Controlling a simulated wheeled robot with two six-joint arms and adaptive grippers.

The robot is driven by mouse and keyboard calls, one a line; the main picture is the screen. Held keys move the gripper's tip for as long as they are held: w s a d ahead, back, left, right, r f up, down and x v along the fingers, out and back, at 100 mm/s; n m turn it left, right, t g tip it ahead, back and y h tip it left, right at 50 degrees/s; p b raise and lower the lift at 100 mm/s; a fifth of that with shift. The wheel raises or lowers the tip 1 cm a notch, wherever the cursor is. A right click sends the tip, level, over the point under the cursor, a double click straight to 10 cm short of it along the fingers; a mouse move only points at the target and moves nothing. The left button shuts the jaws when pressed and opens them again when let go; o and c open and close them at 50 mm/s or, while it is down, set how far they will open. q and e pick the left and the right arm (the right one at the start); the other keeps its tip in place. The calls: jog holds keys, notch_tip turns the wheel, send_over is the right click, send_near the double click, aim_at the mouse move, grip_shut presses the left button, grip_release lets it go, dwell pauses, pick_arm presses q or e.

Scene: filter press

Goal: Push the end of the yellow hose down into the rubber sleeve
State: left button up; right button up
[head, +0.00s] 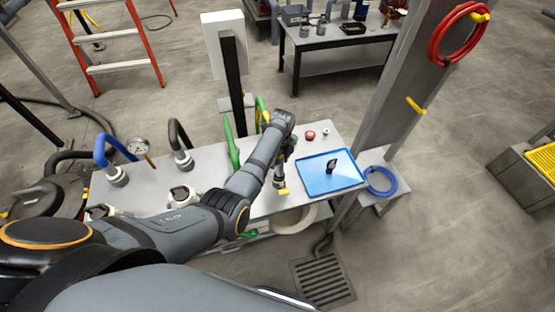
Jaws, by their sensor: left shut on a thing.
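The yellow hose (260,108) arches up at the back of the bench, and its lower part passes out of sight behind my left wrist. My left gripper (280,181) points down over the bench, left of the blue tray, and is shut on the hose; the fingers are small and partly hidden. A small yellow piece (284,191) shows just below the fingertips; I cannot tell whether it is the hose end. The rubber sleeve for this hose cannot be made out; my arm covers that part of the bench. My right gripper is not in view.
A blue hose (107,149), a black hose (178,134) and a green hose (231,143) stand along the bench (146,186). A pressure gauge (138,146) is between two of them. A blue tray (345,181) holds a black item. A grey post rises at right.

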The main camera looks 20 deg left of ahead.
aim_at(279, 168)
pick_arm(q)
jog(key=shift+a+r, duration=0.1)
jog(key=shift+a, duration=0.05)
jog(key=shift+f+b, duration=1.95)
jog(key=shift+f, duration=1.3)
jog(key=o, duration=1.5)
jog(key=shift+r, duration=0.1)
jog(key=r, duration=1.2)
jog(key=shift+s, duration=0.4)
